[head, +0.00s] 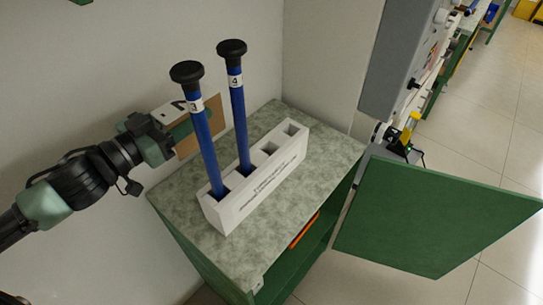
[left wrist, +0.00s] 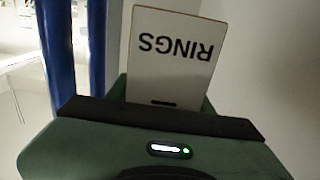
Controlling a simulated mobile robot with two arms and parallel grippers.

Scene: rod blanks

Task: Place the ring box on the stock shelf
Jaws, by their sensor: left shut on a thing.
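The ring box is a small tan box (head: 214,119) behind the two blue rods in the head view. Its pale face with the upside-down word RINGS fills the upper middle of the left wrist view (left wrist: 172,60). My left gripper (head: 183,122) is shut on the ring box and holds it beside the left rear of the cabinet top. The rods hide part of the box in the head view. A green cabinet (head: 335,157) has an open front with a shelf space (head: 302,257) inside, mostly hidden by its top. I cannot tell whether this is the stock shelf. My right gripper is not in view.
A white block (head: 255,190) on the cabinet top holds two upright blue rods (head: 207,150) (head: 240,115); its other holes look empty. An orange object (head: 305,230) shows inside the cabinet. The open green door (head: 435,215) sticks out right. A wall (head: 325,50) stands behind.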

